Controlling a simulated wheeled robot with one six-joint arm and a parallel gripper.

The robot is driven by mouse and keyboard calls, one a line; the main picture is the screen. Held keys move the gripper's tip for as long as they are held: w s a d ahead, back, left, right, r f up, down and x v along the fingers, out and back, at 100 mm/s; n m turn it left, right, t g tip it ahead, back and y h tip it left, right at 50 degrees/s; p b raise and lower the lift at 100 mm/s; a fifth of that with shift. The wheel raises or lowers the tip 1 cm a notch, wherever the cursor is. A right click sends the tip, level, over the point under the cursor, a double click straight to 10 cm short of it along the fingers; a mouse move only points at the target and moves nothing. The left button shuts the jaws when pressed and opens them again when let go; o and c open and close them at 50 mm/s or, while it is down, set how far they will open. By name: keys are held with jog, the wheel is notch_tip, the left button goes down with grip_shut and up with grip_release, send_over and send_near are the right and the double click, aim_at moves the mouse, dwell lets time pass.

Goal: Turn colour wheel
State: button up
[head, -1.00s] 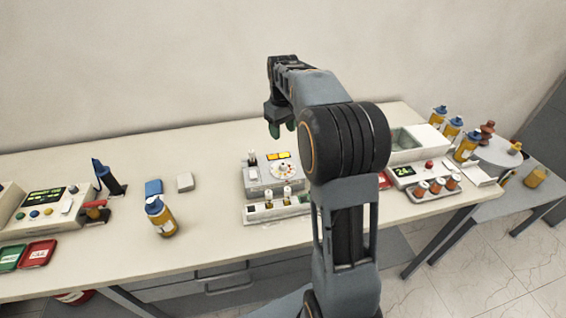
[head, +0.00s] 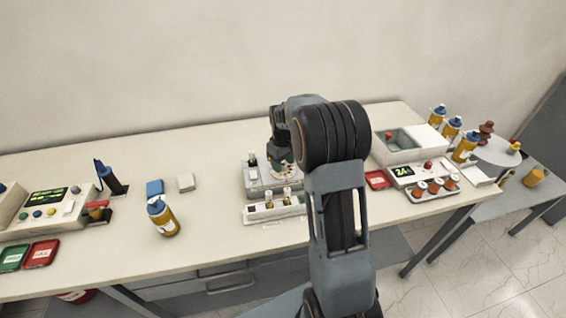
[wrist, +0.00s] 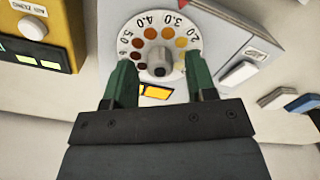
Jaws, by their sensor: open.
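The colour wheel (wrist: 150,24) is a white numbered disc with coloured dots and a grey centre knob (wrist: 160,61), on the face of a grey instrument in the wrist view. My gripper (wrist: 158,68) is open, with its two green fingers on either side of the knob and over the lower part of the disc. I cannot tell whether the fingers touch it. In the head view the wheel (head: 283,181) is largely hidden by my gripper (head: 281,165), which points down over the instrument (head: 257,184). A yellow display (wrist: 156,92) lies between the fingers.
In front of the instrument stands a white rack (head: 273,209) with small vials. To the left are a yellow bottle (head: 161,216) and a meter (head: 48,205). To the right are a red tray (head: 378,180) and a vial tray (head: 432,190). The back left tabletop is clear.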

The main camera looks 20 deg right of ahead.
jog(key=shift+f, duration=0.3)
jog(key=c, duration=0.9)
